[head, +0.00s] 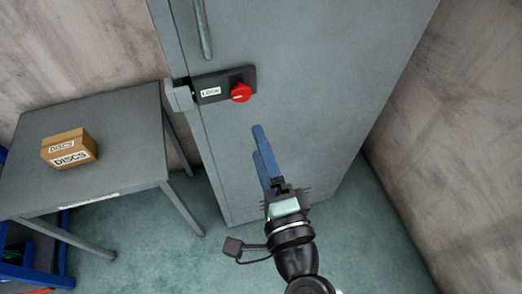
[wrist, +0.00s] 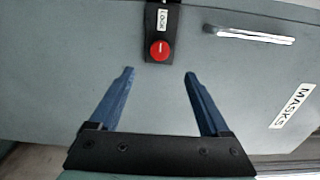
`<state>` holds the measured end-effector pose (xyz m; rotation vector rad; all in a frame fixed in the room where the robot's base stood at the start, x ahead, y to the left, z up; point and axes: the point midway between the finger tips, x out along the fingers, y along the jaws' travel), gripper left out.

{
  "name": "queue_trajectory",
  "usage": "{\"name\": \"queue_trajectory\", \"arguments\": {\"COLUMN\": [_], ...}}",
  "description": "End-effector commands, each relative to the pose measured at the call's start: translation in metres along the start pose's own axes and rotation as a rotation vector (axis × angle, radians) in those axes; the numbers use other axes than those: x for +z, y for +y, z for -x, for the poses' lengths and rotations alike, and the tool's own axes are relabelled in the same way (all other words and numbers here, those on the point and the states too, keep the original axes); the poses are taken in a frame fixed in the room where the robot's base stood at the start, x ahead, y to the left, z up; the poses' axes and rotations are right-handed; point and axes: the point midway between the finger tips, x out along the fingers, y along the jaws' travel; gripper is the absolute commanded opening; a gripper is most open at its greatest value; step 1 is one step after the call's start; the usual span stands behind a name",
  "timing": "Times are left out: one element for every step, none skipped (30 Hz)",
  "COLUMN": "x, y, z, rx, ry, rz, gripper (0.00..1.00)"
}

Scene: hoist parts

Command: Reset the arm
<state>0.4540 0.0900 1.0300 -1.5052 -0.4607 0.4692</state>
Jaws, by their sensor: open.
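My gripper (head: 262,152) has two blue fingers and reaches up in front of the grey cabinet door, below the lock. In the wrist view my gripper (wrist: 160,88) is open, with nothing between its fingers. The black lock plate (head: 211,88), labelled LOCK, carries a round red knob (head: 240,92) and sits on the cabinet (head: 310,60). In the wrist view the red knob (wrist: 160,50) shows beyond the fingertips, between them and apart from them. The door looks shut.
A grey table (head: 120,120) stands left of the cabinet, with a cardboard box (head: 69,149) labelled DISCS on it. A blue rack (head: 40,270) is at the lower left. A concrete wall (head: 460,120) rises at right. A MASKS label (wrist: 292,106) and door handle (wrist: 245,34) show in the wrist view.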

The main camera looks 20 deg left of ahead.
Motion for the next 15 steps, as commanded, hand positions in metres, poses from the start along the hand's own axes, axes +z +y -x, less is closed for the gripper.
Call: {"name": "queue_trajectory", "arguments": {"x": [0.0,0.0,0.0,0.0,0.0,0.0,0.0,0.0,0.0,0.0,0.0,0.0,-0.001,-0.002,-0.005], "y": [0.0,0.0,0.0,0.0,0.0,0.0,0.0,0.0,0.0,0.0,0.0,-0.001,-0.003,-0.008,-0.017], "z": [0.0,0.0,0.0,0.0,0.0,0.0,0.0,0.0,0.0,0.0,0.0,-0.001,-0.002,-0.004,-0.007], "rx": [0.0,0.0,0.0,0.0,0.0,0.0,0.0,0.0,0.0,0.0,0.0,-0.001,-0.004,-0.007,-0.015], "ry": [0.0,0.0,0.0,0.0,0.0,0.0,0.001,0.001,0.001,0.001,0.001,0.001,0.002,0.004,0.01], "rz": [0.0,0.0,0.0,0.0,0.0,0.0,0.0,0.0,0.0,0.0,0.0,0.001,0.011,0.028,0.067], "gripper": [0.8,0.8,0.8,0.8,0.8,0.8,0.8,0.8,0.8,0.8,0.8,0.8,0.8,0.8,0.8]}}
